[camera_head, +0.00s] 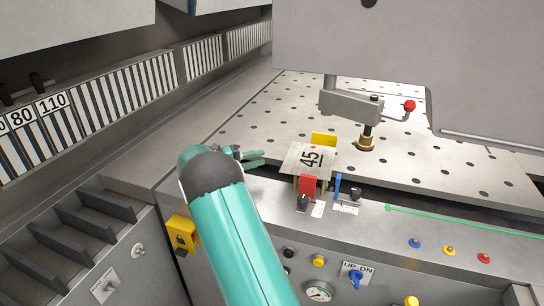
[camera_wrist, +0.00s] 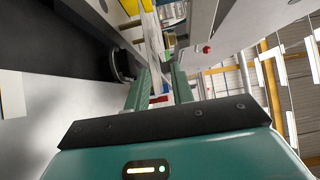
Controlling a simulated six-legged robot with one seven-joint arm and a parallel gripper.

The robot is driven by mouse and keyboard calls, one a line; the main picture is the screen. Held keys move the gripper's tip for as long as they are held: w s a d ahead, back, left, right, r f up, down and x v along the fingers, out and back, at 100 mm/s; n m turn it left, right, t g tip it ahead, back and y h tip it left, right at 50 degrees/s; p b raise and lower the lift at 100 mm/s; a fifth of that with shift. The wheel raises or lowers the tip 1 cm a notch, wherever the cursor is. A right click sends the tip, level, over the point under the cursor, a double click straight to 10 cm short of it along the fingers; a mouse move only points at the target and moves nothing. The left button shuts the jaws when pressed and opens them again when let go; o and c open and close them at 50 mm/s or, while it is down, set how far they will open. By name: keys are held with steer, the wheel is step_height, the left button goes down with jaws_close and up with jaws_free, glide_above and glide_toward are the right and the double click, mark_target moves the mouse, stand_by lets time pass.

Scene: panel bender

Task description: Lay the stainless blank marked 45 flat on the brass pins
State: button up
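The stainless blank marked 45 (camera_head: 308,157) is a small pale plate near the front edge of the perforated table. It lies roughly level between a yellow block (camera_head: 323,138) and a red block (camera_head: 308,184). A thin pale edge, likely the blank (camera_wrist: 155,40), shows beyond and between the fingertips.
A grey clamp arm (camera_head: 350,105) with a brass collar (camera_head: 366,143) stands behind the blank. A blue upright piece (camera_head: 337,186) and black knobs are close to its right front. A large grey machine body (camera_head: 410,60) overhangs the back right. The perforated table (camera_head: 450,170) is clear at right.

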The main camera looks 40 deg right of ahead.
steer(key=shift+v, duration=1.1)
steer(key=shift+a+r, duration=0.15)
steer(key=shift+a, duration=0.1)
steer(key=shift+s+a+r+m+y, duration=0.1)
steer(key=shift+a+r+m+y, duration=0.1)
steer(key=shift+m+y, duration=0.1)
steer(key=s+a+r+m+t+y, duration=0.3)
steer(key=s+a+m+y, duration=0.1)
steer(key=s+a+m, duration=0.3)
steer(key=s+a+r+m+t+y, duration=0.3)
steer(key=s+a+r+m+y, duration=0.1)
steer(key=s+a+m, duration=0.35)
steer(key=s+a+m+t+y, duration=0.6)
steer(key=s+a+m+y, duration=0.2)
steer(key=s+a+m, duration=0.5)
steer(key=a+m, duration=0.3)
steer(key=a, duration=0.2)
steer(key=shift+s+a+f+t, duration=0.25)
steer(key=shift+s+t, duration=0.15)
steer(key=shift+s, duration=0.1)
